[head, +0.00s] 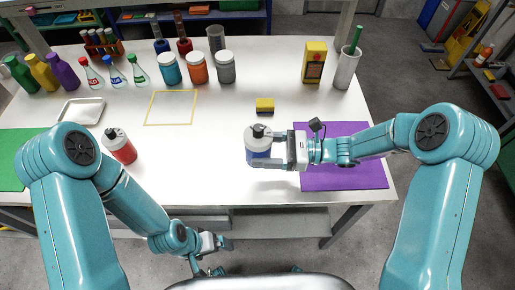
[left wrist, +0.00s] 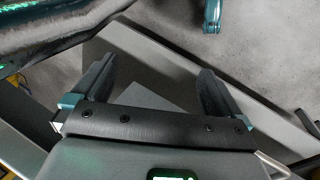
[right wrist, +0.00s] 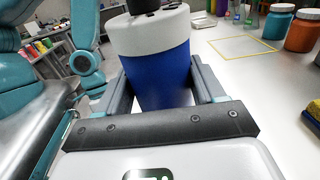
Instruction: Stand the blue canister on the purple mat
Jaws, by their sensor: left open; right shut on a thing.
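The blue canister (head: 258,146) has a white top and a black cap. It is upright at the left edge of the purple mat (head: 345,178), beside it. My right gripper (head: 270,150) reaches in from the right and is shut on the canister. In the right wrist view the canister (right wrist: 160,75) stands between the two fingers. I cannot tell whether its base touches the table. My left gripper (head: 222,243) is low in front of the table's edge, and in the left wrist view it is open and empty (left wrist: 155,90).
A yellow and black sponge (head: 265,105) lies behind the canister. A red canister (head: 120,146) stands at left, near a green mat (head: 14,158). A yellow outlined square (head: 171,92), jars (head: 197,68) and bottles are farther back. Most of the purple mat is clear beneath my right arm.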

